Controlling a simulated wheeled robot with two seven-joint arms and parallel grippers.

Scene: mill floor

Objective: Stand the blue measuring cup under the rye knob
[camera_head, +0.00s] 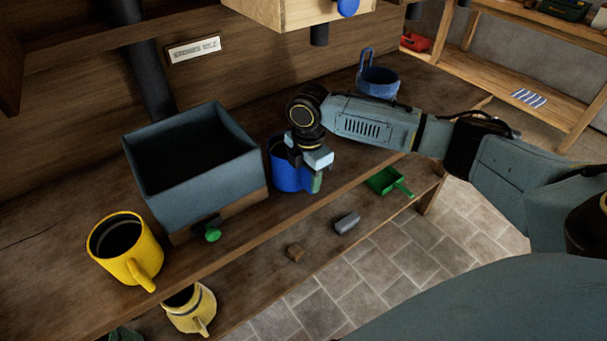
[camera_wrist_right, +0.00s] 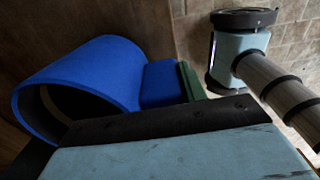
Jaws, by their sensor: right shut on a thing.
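The blue measuring cup (camera_head: 284,177) is at the workbench, right of a grey-blue hopper (camera_head: 188,185), and looks upright. It also shows in the wrist view (camera_wrist_right: 88,82), with its opening to the left. My right gripper (camera_head: 314,178) is shut on the cup's handle side and hides part of it. Whether the cup touches the bench cannot be told. A green knob (camera_head: 212,235) sits low on the hopper's front. A blue knob (camera_head: 347,7) is on the wooden box (camera_head: 290,14) above. I cannot tell which is the rye knob. My left gripper is not in view.
A yellow mug (camera_head: 125,249) stands left of the hopper. A blue-grey vessel (camera_head: 378,82) stands farther back. A label (camera_head: 194,50) is on the wall.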

